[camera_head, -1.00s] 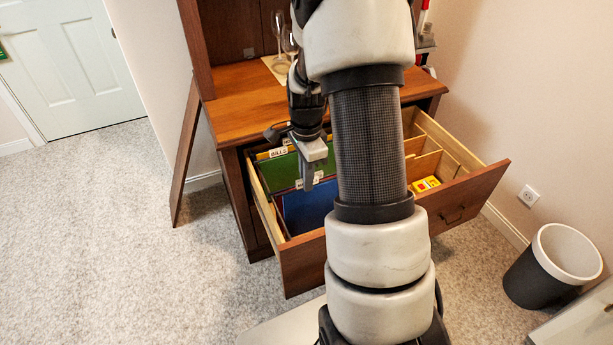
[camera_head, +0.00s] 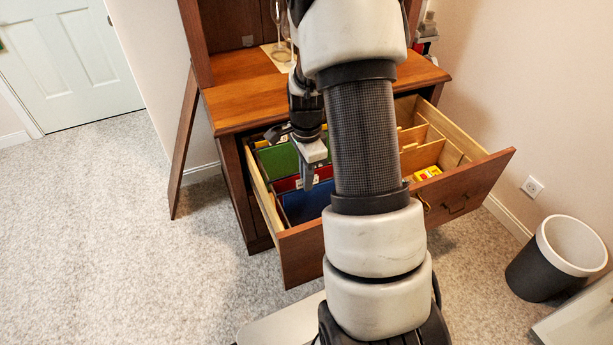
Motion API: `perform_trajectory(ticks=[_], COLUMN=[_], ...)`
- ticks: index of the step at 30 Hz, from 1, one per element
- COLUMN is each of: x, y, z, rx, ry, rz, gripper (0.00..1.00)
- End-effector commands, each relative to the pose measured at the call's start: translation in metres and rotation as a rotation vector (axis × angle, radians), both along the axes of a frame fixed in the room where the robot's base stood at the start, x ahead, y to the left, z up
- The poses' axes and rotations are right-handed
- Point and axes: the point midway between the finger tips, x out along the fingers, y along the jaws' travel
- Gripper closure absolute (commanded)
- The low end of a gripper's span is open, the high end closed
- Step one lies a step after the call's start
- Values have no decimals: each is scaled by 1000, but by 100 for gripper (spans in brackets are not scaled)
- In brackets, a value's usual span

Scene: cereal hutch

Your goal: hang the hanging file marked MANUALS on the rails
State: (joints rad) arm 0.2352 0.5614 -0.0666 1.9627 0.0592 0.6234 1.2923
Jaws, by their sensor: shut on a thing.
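My gripper (camera_head: 308,182) points down over the left part of the open drawer. It is shut on a hanging file, but I cannot tell which one or where the jaws meet it. Below and beside it are a green file (camera_head: 277,163), a red file (camera_head: 286,184) and a blue file (camera_head: 306,206), from back to front. A small pale tag shows near the red file by my fingertips. I cannot read MANUALS on any tag. The rails are mostly hidden, and my arm covers the drawer's middle.
The drawer front (camera_head: 470,189) juts out from the wooden hutch (camera_head: 247,98). Divided compartments at the drawer's right hold a yellow-and-red box (camera_head: 427,173). Glasses (camera_head: 281,50) stand on the hutch top. A wastebasket (camera_head: 550,259) stands at right. Carpet at left is clear.

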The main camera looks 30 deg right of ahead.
Motion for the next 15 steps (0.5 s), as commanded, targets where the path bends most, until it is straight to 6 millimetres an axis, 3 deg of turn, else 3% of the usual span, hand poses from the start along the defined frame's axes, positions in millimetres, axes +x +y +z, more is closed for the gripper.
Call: perform_trajectory(ticks=[15], x=[0], y=[0], z=[-28], rx=[0], ry=[0], rz=[0], gripper=[100])
